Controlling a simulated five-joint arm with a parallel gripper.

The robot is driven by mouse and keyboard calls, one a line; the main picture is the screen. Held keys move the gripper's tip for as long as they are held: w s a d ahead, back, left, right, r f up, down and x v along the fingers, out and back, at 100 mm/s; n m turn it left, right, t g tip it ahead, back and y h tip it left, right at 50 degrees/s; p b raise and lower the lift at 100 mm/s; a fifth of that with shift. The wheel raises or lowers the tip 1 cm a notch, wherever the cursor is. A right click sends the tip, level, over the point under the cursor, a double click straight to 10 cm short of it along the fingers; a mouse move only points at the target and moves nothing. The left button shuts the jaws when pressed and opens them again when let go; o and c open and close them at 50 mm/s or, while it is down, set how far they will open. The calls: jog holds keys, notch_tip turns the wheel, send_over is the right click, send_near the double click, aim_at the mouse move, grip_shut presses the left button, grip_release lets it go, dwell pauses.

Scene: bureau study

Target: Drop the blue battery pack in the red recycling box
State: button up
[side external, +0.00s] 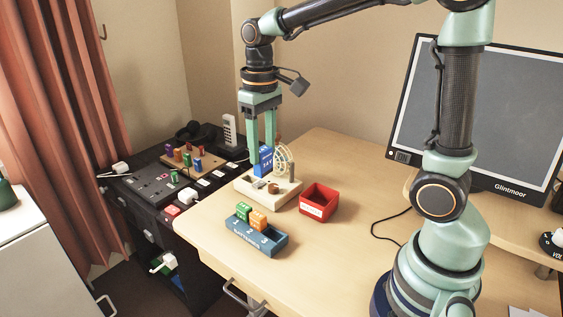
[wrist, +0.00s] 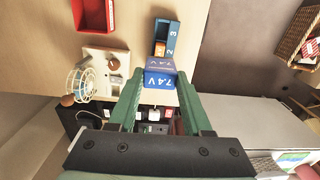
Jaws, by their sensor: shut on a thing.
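The blue battery pack (side external: 266,157) is between the fingers of my gripper (side external: 263,152), which is shut on it. In the wrist view its "7.4 V" label (wrist: 160,79) faces the camera, between my gripper's fingertips (wrist: 160,90). The pack appears at the back edge of a cream wooden tray (side external: 253,194); I cannot tell whether it touches. The open red recycling box (side external: 314,210) stands on the desk to the right of that tray. Its wall also shows at the top left of the wrist view (wrist: 88,27).
A blue battery holder (side external: 257,243) with a green pack (side external: 243,211) and an orange pack (side external: 257,219) stands in front. A dark side cabinet with small objects is left.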

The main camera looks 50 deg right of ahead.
jog(key=shift+d, duration=0.1)
jog(key=s+d+f, duration=0.3)
jog(key=d, duration=0.6)
jog(key=s+d+f, duration=0.2)
jog(key=d, duration=0.7)
jog(key=shift+d+f, duration=0.1)
jog(key=shift+f, duration=2.6)
